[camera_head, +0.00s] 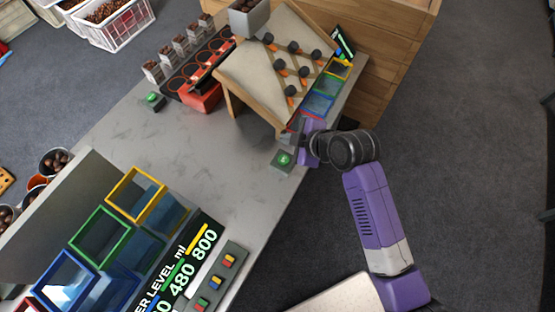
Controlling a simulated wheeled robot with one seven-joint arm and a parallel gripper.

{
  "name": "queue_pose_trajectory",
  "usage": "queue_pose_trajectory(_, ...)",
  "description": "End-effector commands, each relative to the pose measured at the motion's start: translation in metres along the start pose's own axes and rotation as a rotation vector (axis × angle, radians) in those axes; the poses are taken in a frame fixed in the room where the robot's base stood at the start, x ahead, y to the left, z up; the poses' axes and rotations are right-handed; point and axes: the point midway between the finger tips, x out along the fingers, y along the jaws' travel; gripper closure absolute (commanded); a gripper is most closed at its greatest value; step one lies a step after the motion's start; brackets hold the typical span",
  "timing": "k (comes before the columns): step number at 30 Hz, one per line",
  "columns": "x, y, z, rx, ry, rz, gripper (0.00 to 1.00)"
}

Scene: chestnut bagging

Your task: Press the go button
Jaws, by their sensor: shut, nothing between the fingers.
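A green round button (284,159) sits on a small dark box at the right edge of the grey counter (190,150). My gripper (297,138) is just above and slightly right of it in the picture, shut and empty. I cannot tell whether the fingertips touch the button box. A second green button (152,97) on a dark box stands at the far left, beside the red machine. Neither button carries a label that I can read, so I cannot tell which one is the go button.
A sloped wooden board (265,70) with black and orange knobs stands behind my gripper, with colored bins (318,103) at its right. Near left are colour-framed bins (100,237), a level display (185,265) and a button panel (217,280). The counter's middle is clear.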

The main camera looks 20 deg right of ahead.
Motion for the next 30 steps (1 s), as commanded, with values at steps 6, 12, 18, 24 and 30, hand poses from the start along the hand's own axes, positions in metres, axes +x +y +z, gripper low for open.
queue_pose_trajectory(6,0.000,0.000,0.000,-0.020,-0.001,0.000,1.00)
queue_pose_trajectory(12,0.000,-0.001,0.001,-0.019,-0.001,0.001,1.00)
queue_pose_trajectory(18,0.006,-0.005,0.005,-0.018,-0.001,0.001,1.00)
queue_pose_trajectory(24,0.021,-0.015,0.016,-0.018,-0.001,0.001,1.00)
queue_pose_trajectory(30,0.040,-0.029,0.030,-0.017,-0.001,0.002,1.00)
